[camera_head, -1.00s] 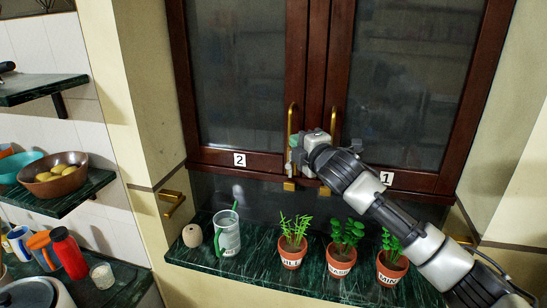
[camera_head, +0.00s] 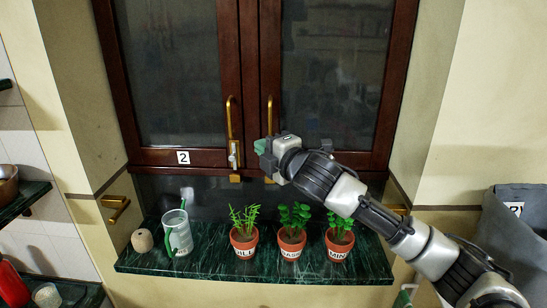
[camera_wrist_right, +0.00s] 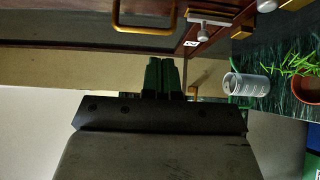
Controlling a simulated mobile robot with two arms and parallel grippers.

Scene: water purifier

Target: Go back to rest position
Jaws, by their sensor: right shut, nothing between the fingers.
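My right gripper (camera_head: 259,147) is in front of the cabinet's lower middle, near the right door's gold handle (camera_head: 269,115). Its green fingers are together and empty, as they also are in the right wrist view (camera_wrist_right: 162,78). The head view cannot show how far it is from the handle. My right arm reaches in from the lower right. My left gripper is in neither view. The cabinet doors look shut. The left door's gold handle (camera_head: 229,118) has a small grey-white piece (camera_head: 234,153) at its lower end.
A green marble shelf (camera_head: 210,262) below holds a clear pitcher (camera_head: 177,234), a beige round object (camera_head: 142,240) and three potted herbs (camera_head: 292,242). A label 2 (camera_head: 183,157) is on the left door. A grey container (camera_head: 520,225) stands at the right.

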